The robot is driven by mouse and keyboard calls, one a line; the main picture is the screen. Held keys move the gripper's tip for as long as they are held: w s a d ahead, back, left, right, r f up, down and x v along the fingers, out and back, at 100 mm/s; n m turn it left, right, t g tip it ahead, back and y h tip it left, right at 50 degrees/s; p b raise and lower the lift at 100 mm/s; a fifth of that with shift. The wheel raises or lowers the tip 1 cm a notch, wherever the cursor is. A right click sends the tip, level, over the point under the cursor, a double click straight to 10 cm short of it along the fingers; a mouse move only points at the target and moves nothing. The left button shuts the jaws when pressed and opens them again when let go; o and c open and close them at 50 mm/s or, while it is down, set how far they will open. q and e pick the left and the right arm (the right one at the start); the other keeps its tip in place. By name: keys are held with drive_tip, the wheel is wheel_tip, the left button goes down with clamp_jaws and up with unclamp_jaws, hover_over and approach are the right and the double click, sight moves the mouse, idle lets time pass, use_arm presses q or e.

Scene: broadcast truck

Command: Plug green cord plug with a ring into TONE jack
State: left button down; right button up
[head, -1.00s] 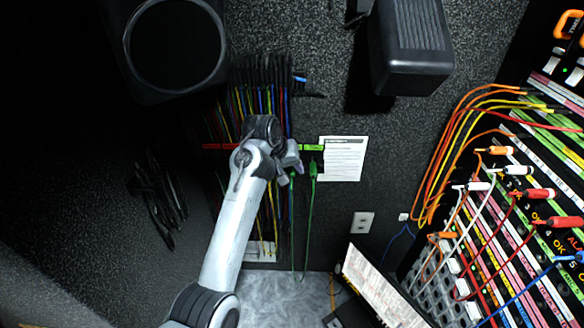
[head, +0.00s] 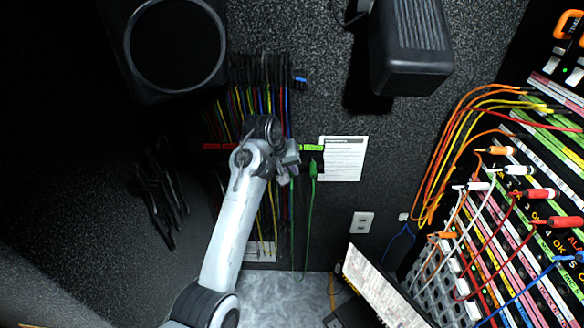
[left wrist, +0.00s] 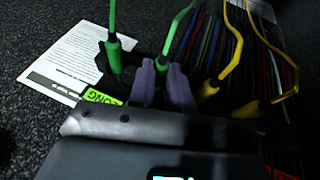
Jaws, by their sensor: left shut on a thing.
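My left gripper (head: 292,158) is at the cord rack on the back wall. In the left wrist view its two grey-purple fingers (left wrist: 163,72) are shut on a green cord plug (left wrist: 164,60), whose green cord rises from between them. A second green plug (left wrist: 114,53) hangs beside it on the rack, and it also shows in the head view (head: 313,170). I cannot make out a ring on either plug. The patch panel (head: 520,205) is at the right; its labels are too small to pick out TONE. My right gripper is not in view.
Yellow-cord plugs (left wrist: 250,108) hang close to the fingers on the other side. Many coloured cords (head: 262,100) hang behind. A white sheet (head: 343,158) is on the wall. A black speaker (head: 410,45) juts out above. Plugged cords crowd the panel's left part.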

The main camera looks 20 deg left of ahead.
use_arm(q)
drive_tip(key=shift+r, duration=0.2)
drive_tip(key=shift+r, duration=1)
drive_tip(key=shift+s, duration=0.1)
drive_tip(key=shift+s+d, duration=0.25)
drive_tip(key=shift+s, duration=0.45)
drive_tip(key=shift+s+d, duration=0.2)
drive_tip(key=shift+s, duration=0.45)
